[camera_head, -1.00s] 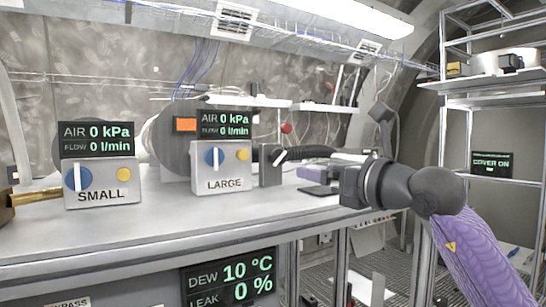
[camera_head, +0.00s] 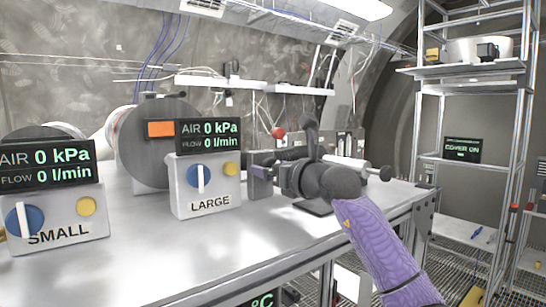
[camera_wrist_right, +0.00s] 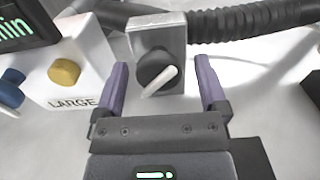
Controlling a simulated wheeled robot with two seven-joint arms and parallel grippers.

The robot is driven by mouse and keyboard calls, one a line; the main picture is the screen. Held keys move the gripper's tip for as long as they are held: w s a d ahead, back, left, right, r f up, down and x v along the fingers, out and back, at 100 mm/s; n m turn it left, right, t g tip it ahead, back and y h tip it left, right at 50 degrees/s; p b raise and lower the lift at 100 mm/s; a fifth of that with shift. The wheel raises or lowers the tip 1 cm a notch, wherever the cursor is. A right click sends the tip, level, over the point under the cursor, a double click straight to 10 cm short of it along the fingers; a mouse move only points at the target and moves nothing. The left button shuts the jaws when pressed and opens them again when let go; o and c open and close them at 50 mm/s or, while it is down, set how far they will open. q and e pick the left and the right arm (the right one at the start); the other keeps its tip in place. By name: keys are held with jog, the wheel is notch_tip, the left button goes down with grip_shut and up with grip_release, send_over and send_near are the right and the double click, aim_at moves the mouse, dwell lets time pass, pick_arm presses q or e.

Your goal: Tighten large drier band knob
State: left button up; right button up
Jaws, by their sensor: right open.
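A grey box (camera_head: 259,158) stands on the bench just right of the white LARGE box (camera_head: 206,185). In the right wrist view its face carries a black knob (camera_wrist_right: 153,68) with a tilted white pointer. My right gripper (camera_wrist_right: 161,74) is open, its two purple fingers on either side of the knob in that view, with a visible gap to each side. I cannot tell whether the fingers touch anything. My left gripper is not in view.
The LARGE box has a blue dial (camera_head: 197,178) and a yellow button (camera_head: 230,169). The SMALL box (camera_head: 58,230) stands at the left. A black ribbed hose (camera_wrist_right: 245,22) leaves the grey box. A red ball (camera_head: 278,132) is behind. The front bench top is clear.

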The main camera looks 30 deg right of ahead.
jog(key=shift+s, duration=0.1)
grip_shut()
dwell(0.3)
jog(key=m+b, duration=0.1)
jog(key=m, duration=0.3)
jog(key=shift+f+b, duration=0.1)
jog(key=shift+b, duration=0.3)
jog(key=m+b, duration=0.1)
jog(key=m, duration=0.5)
jog(key=shift+a, duration=0.1)
jog(key=m, duration=0.5)
jog(key=shift+r+m+b, duration=0.2)
jog(key=shift+m+b, duration=0.2)
jog(key=m, duration=0.5)
jog(key=shift+f+m, duration=0.1)
jog(key=shift+m, duration=0.3)
